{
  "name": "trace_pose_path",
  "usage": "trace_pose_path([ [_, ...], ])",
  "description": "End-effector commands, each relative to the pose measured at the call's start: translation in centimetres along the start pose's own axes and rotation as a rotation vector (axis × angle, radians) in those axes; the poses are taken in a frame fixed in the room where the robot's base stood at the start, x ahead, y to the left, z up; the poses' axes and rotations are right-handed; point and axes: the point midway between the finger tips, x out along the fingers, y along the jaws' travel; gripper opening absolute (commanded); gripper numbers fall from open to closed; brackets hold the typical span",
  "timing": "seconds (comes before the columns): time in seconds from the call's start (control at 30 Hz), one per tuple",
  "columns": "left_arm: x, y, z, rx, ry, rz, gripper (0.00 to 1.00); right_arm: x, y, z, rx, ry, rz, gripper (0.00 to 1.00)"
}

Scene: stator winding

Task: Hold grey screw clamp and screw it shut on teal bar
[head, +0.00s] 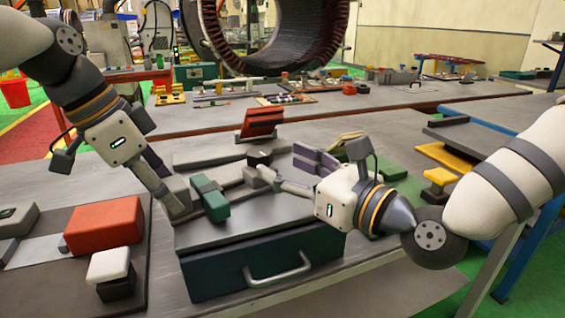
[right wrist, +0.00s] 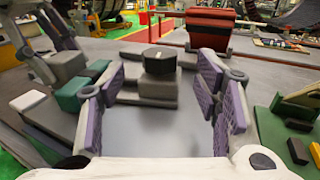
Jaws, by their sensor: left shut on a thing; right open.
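The teal bar (head: 212,200) lies on the grey-topped bench box, left of its middle; it also shows in the right wrist view (right wrist: 70,95). The grey screw clamp (head: 178,190) is a grey block against the bar's left side. My left gripper (head: 172,203) is shut on it; its fingertips are partly hidden. A dark many-sided knob (head: 259,157) sits on a grey block right of the bar, and whether it joins the clamp is unclear. My right gripper (head: 287,170) is open, with purple pads either side of the knob in the right wrist view (right wrist: 160,60), apart from it.
A red block (head: 262,121) stands behind the knob. A teal drawer box (head: 265,265) with a handle is below. A red block (head: 103,222) and a white-topped block (head: 109,266) lie left. Green and yellow blocks (head: 439,182) lie right. Bare grey top lies in front.

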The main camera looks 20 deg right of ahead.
Motion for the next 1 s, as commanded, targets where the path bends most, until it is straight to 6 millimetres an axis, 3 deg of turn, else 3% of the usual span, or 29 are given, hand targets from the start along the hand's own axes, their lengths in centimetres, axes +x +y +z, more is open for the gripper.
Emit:
trace_pose_path([
  [0.03, -0.1, -0.1, 0.0, -0.001, 0.001, -0.002, 0.47, 0.0, 0.0, 0.0, 0.000, 0.000, 0.000, 0.57],
  [0.1, -0.1, -0.1, 0.0, 0.000, 0.001, -0.002, 0.63, 0.0, 0.0, 0.0, 0.000, 0.000, 0.000, 0.57],
  [0.13, -0.1, -0.1, 0.0, 0.000, 0.001, -0.002, 0.66, 0.0, 0.0, 0.0, -0.001, 0.000, 0.000, 0.57],
  [0.47, -0.5, -0.1, 0.0, 0.000, 0.001, -0.002, 0.66, 0.0, 0.0, 0.0, -0.001, 0.001, 0.000, 0.57],
  [0.8, -8.8, -0.1, -0.1, -0.001, 0.004, -0.006, 0.66, 0.0, 0.0, 0.0, -0.001, 0.000, 0.001, 0.57],
  [1.0, -11.7, 0.0, 0.0, 0.000, 0.002, -0.002, 0.66, 0.1, 0.0, 0.0, -0.001, 0.001, 0.000, 0.57],
])
